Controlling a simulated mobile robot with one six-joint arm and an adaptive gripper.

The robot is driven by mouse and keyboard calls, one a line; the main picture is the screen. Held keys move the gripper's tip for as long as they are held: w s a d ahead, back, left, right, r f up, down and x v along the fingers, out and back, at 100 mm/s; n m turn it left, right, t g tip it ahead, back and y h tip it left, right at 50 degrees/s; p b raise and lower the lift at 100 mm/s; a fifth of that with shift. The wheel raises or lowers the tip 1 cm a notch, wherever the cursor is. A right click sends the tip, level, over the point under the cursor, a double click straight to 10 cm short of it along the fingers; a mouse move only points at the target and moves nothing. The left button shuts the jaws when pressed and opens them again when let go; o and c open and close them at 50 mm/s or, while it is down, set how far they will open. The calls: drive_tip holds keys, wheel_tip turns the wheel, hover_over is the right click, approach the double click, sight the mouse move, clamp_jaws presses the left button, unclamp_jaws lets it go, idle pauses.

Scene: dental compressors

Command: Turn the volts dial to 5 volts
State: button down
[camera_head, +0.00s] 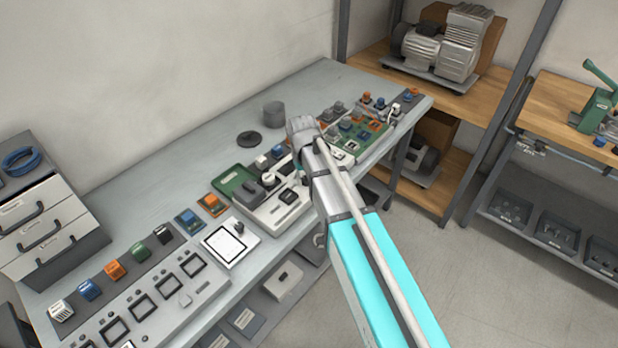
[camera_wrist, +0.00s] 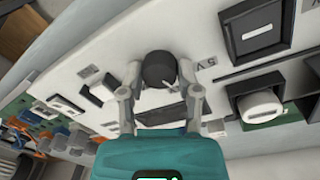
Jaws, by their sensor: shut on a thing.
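The volts dial (camera_wrist: 158,68) is a round black knob on a pale panel (camera_wrist: 205,45), with a small light mark on its lower right edge in the wrist view. A "5V" label (camera_wrist: 207,69) is printed on the panel just right of it. My gripper (camera_wrist: 159,76) has one finger on either side of the dial and is shut on it. In the head view my arm reaches over the bench to the panel area, and the dial and fingertips cannot be made out behind it.
A white knob on a black base (camera_wrist: 261,106) and a black square part (camera_wrist: 258,32) lie right of the dial. The bench (camera_head: 190,140) holds several other devices, with a grey cylinder (camera_head: 274,113) at the back.

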drive_tip(key=n, duration=0.3)
drive_tip(key=shift+s+n, duration=0.25)
drive_tip(key=shift+n, duration=0.15)
drive_tip(key=shift+d+n, duration=0.1)
drive_tip(key=shift+n, duration=1.8)
drive_tip(key=shift+c, duration=1.5)
unclamp_jaws()
drive_tip(key=shift+r, duration=0.1)
drive_tip(key=shift+w, duration=0.15)
